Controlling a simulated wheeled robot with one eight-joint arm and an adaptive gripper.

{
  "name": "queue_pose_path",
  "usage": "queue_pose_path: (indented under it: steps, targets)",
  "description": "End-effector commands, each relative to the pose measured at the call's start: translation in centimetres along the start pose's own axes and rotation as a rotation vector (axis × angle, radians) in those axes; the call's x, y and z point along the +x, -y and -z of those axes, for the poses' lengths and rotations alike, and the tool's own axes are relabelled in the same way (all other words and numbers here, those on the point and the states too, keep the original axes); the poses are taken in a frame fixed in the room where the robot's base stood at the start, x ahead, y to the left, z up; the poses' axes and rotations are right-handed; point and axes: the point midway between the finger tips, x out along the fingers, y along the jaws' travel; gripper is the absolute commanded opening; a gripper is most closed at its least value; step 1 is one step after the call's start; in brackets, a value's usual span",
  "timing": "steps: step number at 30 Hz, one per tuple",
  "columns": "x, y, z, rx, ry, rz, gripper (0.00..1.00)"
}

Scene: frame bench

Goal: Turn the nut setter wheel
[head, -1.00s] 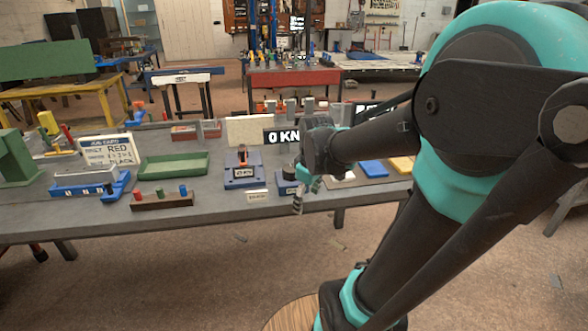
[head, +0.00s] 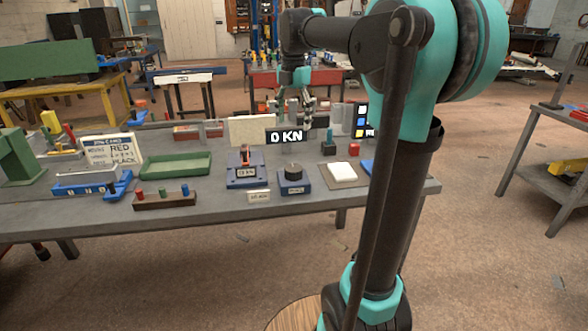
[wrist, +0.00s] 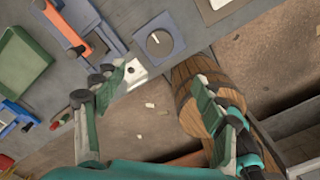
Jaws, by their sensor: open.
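A dark round wheel (head: 293,172) sits on a small blue base (head: 294,187) near the front edge of the bench; its front label is too small to read. In the wrist view the same wheel (wrist: 159,42) shows from above with a light pointer line on its top. I cannot confirm by label that it is the nut setter wheel. My gripper (head: 296,110) is raised above and behind the wheel in the head view, fingers pointing down. In the wrist view my gripper (wrist: 163,82) is open and empty, with the wheel beyond its fingertips and not touched.
Left of the wheel stands a blue device with an orange handle (head: 244,158). A display (head: 285,136) reads "0 KN" behind. A white pad (head: 342,172) lies to the right. A green tray (head: 176,165) and a peg rack (head: 163,200) are farther left.

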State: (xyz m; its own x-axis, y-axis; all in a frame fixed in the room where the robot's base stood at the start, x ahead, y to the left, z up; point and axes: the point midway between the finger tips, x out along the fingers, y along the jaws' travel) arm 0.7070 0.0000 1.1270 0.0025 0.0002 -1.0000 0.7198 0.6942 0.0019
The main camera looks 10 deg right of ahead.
Motion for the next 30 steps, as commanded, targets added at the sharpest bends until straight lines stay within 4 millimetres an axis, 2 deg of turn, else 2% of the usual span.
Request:
queue_pose_path:
  steps: [3, 7, 24, 30]
  targets:
    - [0.3, -0.1, 0.0, -0.022, -0.002, 0.003, 0.71]
    - [1.9, -0.1, 0.0, -0.021, -0.002, 0.003, 0.71]
    - [13.1, -0.1, 0.0, -0.018, -0.002, 0.002, 0.71]
    - [15.9, -0.1, 0.0, -0.018, -0.002, 0.002, 0.71]
